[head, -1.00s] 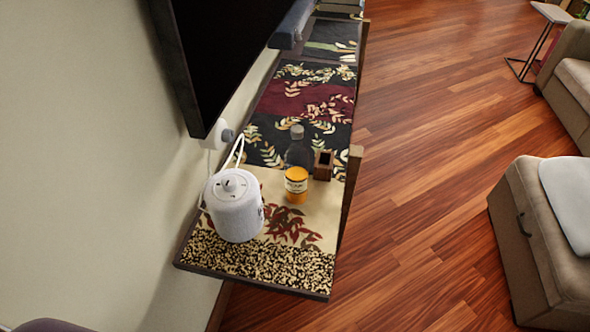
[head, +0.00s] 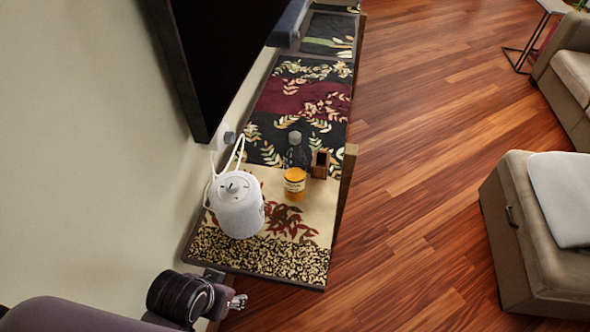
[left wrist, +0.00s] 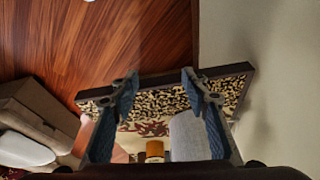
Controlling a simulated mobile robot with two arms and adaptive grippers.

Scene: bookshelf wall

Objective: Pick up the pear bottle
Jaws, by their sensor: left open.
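A dark, see-through bottle (head: 295,153) with a grey cap stands upright on the shelf. A small orange jar (head: 293,186) with a pale label stands just in front of it and hides its lower part. I cannot tell for sure which of the two is the pear bottle. The orange jar also shows at the bottom of the left wrist view (left wrist: 154,148). My left gripper (head: 238,301) is at the shelf's near left corner, apart from both. In the left wrist view its fingers (left wrist: 158,82) are spread and empty. My right gripper is out of view.
A white kettle (head: 237,207) stands left of the jar, nearer my left gripper. A small brown wooden box (head: 320,163) stands right of the bottle. A dark screen (head: 215,55) overhangs the shelf (head: 262,256) at the wall. Open wooden floor lies right.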

